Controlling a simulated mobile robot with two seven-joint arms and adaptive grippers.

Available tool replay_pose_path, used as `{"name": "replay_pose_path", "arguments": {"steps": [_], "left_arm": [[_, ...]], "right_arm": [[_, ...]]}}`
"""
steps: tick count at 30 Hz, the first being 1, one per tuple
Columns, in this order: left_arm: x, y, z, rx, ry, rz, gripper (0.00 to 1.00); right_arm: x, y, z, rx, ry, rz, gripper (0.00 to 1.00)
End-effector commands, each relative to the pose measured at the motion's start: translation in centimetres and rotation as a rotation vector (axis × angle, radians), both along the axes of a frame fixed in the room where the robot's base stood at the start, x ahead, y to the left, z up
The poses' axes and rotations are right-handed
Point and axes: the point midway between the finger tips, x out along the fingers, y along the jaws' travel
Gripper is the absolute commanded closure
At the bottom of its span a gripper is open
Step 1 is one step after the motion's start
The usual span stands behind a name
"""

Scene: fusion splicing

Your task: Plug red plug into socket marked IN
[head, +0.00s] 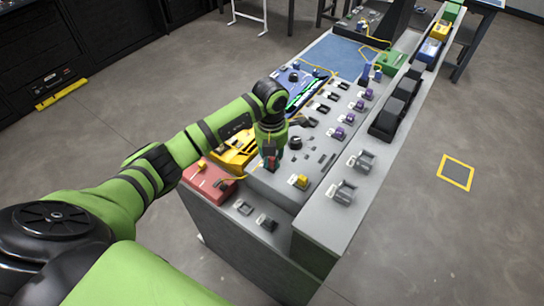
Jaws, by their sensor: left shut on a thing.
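My green left arm comes in from the left and reaches over the bench. My left gripper (270,163) points down above the grey top, near its front end. It is shut on a small red plug (271,161), which is mostly hidden between the fingers. Grey and dark sockets stand on the bench, including one with a yellow piece (300,181) to the right of the gripper. No IN marking is readable at this size. Whether the plug touches the surface below cannot be told. My right gripper is not in view.
A red box (208,182) and a yellow unit (238,150) sit left of the gripper. A black knob (295,143) stands close on its right. Several purple-topped sockets and a raised grey ledge (335,215) lie farther right. A thin yellow cable runs near the red box.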

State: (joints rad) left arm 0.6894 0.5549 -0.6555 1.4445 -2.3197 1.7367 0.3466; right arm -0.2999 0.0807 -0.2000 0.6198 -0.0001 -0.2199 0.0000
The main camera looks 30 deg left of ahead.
Motion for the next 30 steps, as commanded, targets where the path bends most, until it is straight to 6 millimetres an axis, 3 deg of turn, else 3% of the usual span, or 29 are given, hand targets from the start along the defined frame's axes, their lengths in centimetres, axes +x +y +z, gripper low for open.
{"name": "replay_pose_path", "arguments": {"steps": [4,5,6,19,23,30], "left_arm": [[0.0,0.0,-0.1,0.0,0.0,0.0,1.0],[0.0,0.0,-0.1,0.0,0.0,0.0,0.66],[0.0,0.0,-0.1,0.0,0.0,0.0,0.5],[0.1,0.1,0.6,0.0,-0.002,0.0,0.5],[0.1,0.1,2.5,0.001,-0.004,-0.001,0.5],[0.1,0.2,7.7,0.002,-0.005,-0.002,0.5]], "right_arm": [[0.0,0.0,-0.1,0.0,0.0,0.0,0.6],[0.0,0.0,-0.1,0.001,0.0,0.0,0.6],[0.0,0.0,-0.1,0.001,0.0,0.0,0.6],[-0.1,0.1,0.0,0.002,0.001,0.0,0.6],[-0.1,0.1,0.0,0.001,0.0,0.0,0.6],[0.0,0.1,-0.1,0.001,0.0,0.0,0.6]]}}
